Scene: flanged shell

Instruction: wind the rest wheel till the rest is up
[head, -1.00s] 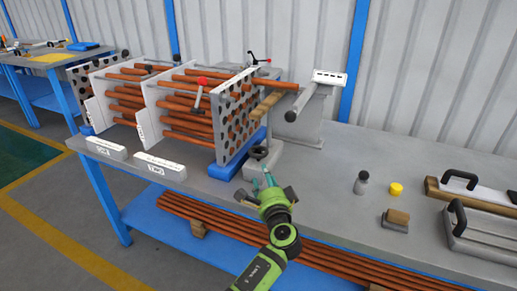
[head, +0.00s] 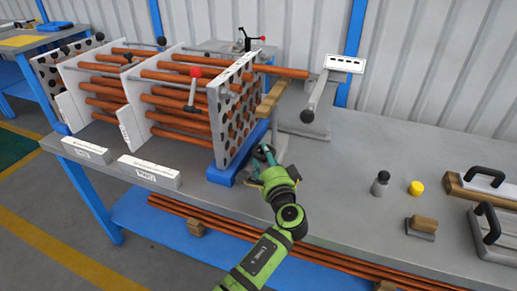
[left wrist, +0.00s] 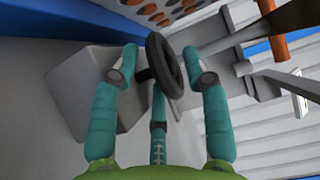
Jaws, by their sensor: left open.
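The rest wheel (left wrist: 168,62) is a dark ring on a short hub in the left wrist view, on a grey block (left wrist: 95,85). My left gripper (left wrist: 160,70) is open, with its teal fingers on either side of the wheel. I cannot tell whether they touch it. In the head view my left gripper (head: 264,158) covers most of the wheel. The rest seems to be the wooden piece (head: 272,98) above it, below a protruding copper-coloured tube (head: 288,71); their exact contact is unclear. My right gripper is not in view.
The shell's perforated plate (head: 238,112) and tube bundle stand left of my gripper. A grey stand with a thick bar (head: 318,100) is to the right. A grey bottle (head: 380,184), a yellow cap (head: 415,188) and black-handled items lie farther right. The bench between is clear.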

